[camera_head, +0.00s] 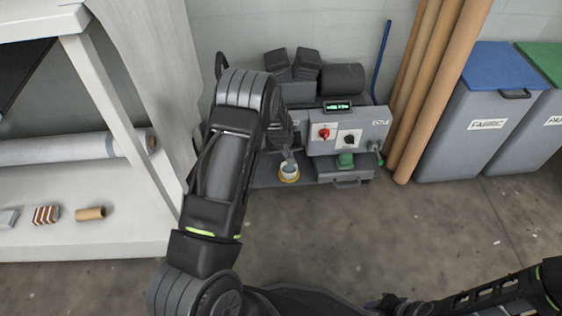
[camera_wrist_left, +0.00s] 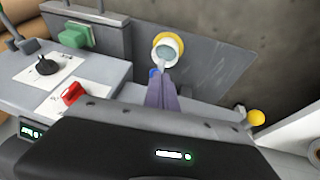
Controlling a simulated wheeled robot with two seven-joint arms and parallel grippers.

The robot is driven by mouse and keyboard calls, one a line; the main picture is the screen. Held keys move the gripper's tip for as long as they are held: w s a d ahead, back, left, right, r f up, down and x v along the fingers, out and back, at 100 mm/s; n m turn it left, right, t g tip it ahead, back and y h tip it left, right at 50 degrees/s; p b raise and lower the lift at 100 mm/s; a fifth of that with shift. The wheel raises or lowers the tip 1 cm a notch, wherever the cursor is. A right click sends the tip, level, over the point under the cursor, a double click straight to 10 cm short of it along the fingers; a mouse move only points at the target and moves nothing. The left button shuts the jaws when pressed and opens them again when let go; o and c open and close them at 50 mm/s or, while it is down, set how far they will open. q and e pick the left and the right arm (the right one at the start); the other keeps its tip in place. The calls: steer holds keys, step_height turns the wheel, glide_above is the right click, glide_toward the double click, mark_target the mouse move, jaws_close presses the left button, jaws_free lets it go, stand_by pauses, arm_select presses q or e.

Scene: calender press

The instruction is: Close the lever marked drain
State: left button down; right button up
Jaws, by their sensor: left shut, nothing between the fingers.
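My left gripper reaches down at the front of the grey press machine (camera_head: 350,135). In the left wrist view its fingers (camera_wrist_left: 161,80) are shut with nothing between them. Their tips are close to a small blue piece (camera_wrist_left: 153,73), which may be a lever handle; contact cannot be told. Just beyond is a white cup-like part with a yellow ring (camera_wrist_left: 166,48), also seen in the head view (camera_head: 289,172). A yellow ball knob (camera_wrist_left: 256,117) stands to the right of the fingers. No drain marking is readable. My right arm lies at the lower right; its jaws are unclear.
The control box carries a red switch (camera_head: 324,132) and a black knob (camera_head: 349,140). A green part (camera_head: 345,161) sits below. Cardboard tubes (camera_head: 425,85) and a blue-lidded bin (camera_head: 470,120) stand right, a white bench (camera_head: 90,210) left. The floor in front is clear.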

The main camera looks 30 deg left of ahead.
arm_select(q)
steer(key=shift+w+a+f, duration=0.15)
steer(key=shift+w+f, duration=0.05)
steer(key=shift+f, duration=0.35)
arm_select(e)
steer(key=shift+s+a+f, duration=0.1)
steer(key=shift+f, duration=0.45)
arm_select(q)
steer(key=shift+r, duration=0.1)
arm_select(e)
steer(key=shift+r, duration=0.1)
arm_select(q)
steer(key=shift+r+p, duration=0.35)
steer(key=shift+r, duration=0.35)
arm_select(e)
steer(key=shift+r, duration=0.5)
steer(key=shift+s, duration=0.1)
